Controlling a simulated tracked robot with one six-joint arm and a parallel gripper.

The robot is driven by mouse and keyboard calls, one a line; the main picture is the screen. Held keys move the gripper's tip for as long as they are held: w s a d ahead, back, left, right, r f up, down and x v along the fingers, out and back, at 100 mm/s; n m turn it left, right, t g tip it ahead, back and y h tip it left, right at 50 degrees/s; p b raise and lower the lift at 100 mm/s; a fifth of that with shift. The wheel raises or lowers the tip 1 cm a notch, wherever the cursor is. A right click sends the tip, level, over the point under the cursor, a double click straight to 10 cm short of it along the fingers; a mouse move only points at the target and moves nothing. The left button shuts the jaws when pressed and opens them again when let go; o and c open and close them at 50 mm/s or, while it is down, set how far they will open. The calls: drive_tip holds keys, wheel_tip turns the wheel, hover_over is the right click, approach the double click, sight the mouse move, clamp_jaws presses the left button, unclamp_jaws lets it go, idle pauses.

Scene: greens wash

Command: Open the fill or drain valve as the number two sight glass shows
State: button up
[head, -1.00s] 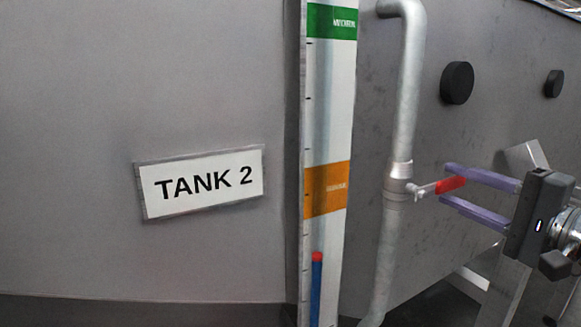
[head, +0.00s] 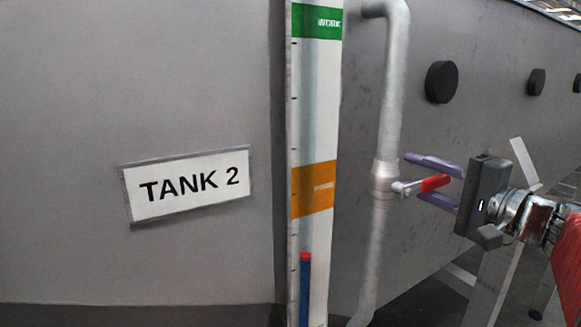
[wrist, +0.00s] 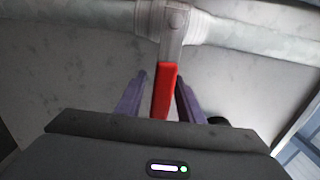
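The tank 2 sight glass (head: 307,225) is a tall white strip with a green band at the top and an orange band lower down. Its blue column (head: 304,290), topped in red, ends below the orange band. A grey pipe (head: 393,75) beside it carries a valve with a red-handled lever (head: 434,183) pointing right. My gripper (head: 434,181) is open, with purple fingers on either side of the red handle. In the wrist view the red handle (wrist: 164,92) lies between the fingers, with a gap visible at least on the left side.
A TANK 2 plate (head: 187,185) is fixed on the grey tank wall left of the sight glass. Black round knobs (head: 441,82) stick out of the wall above my gripper. The wall around the lever is otherwise bare.

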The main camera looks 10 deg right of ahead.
clamp_jaws()
drive_tip(key=shift+f, duration=0.1)
idle(0.3)
